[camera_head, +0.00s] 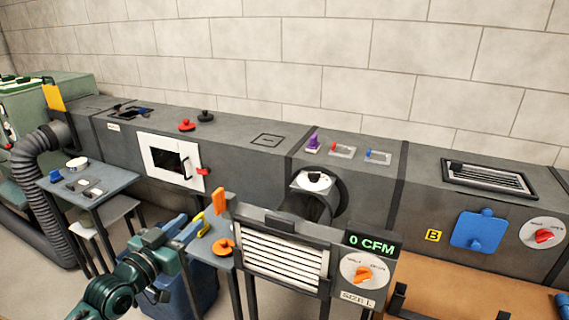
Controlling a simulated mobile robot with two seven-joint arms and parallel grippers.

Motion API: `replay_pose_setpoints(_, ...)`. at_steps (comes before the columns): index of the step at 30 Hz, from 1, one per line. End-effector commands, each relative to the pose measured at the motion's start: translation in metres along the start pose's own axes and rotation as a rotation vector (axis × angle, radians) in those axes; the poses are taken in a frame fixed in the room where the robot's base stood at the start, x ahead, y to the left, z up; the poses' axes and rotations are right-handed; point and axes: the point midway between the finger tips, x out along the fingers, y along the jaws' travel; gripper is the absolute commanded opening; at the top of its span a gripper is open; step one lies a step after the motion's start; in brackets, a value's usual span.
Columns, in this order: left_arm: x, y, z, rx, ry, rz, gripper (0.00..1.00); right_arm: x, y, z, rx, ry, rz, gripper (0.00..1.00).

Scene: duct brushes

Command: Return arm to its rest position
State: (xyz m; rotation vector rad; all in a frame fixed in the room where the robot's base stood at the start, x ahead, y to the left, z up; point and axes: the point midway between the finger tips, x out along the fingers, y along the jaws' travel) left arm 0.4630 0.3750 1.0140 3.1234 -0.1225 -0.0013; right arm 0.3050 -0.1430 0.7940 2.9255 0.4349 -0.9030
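My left arm (115,290) comes in from the bottom left, teal and dark. Its gripper (188,232) points up and right, beside the small blue-grey stand in the middle. A yellow piece (203,228) and an orange handle (219,202) show near the fingertips. I cannot tell whether the fingers touch either one, or how far apart they are. My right gripper is not in view.
A grey duct runs along the wall, with a white-framed opening (172,162). A louvred grille unit (284,258) with a "0 CFM" display (372,244) stands right of the gripper. A side table (112,184) and ribbed hose (42,190) are at left. A brown bench (455,290) is at right.

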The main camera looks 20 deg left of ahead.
Motion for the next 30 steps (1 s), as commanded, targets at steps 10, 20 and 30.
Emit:
replay_pose_setpoints(10, -0.029, 0.059, 0.091, 0.001, -0.200, 0.042, 0.33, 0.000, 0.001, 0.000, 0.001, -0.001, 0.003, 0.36)
replay_pose_setpoints(20, -0.118, 0.203, 0.211, 0.027, -0.537, 0.168, 0.33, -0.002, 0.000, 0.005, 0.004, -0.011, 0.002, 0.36)
replay_pose_setpoints(30, -0.142, 0.241, 0.226, 0.041, -0.605, 0.204, 0.33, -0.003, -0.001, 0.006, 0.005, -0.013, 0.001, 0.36)
